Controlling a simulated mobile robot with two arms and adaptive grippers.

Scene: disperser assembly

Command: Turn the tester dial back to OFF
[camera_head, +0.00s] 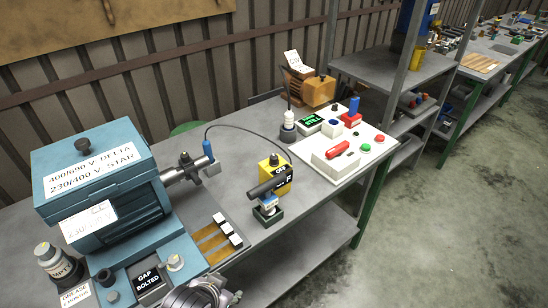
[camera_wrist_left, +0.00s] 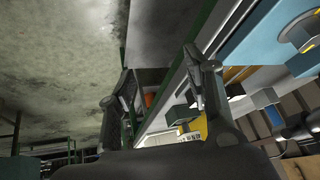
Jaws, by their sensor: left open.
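The tester is a small yellow box (camera_head: 280,178) on the bench, with a black knob (camera_head: 274,160) on top and a label reading OFF beside it. A black cylinder (camera_head: 267,183) in a dark green stand (camera_head: 267,214) stands in front and hides part of its face. The dial's exact pointing cannot be read. My left gripper (camera_head: 207,292) shows at the bottom edge of the head view, near and apart from the tester. In the left wrist view its two fingers (camera_wrist_left: 160,88) are spread with nothing between them. My right gripper is out of view.
A teal motor (camera_head: 105,190) fills the bench's left side, its shaft holding a blue-ended probe (camera_head: 208,150) with a black cable. A white panel (camera_head: 345,178) with buttons and a red handle (camera_head: 341,150) lies beyond the tester. Bare bench (camera_head: 232,170) lies between motor and tester.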

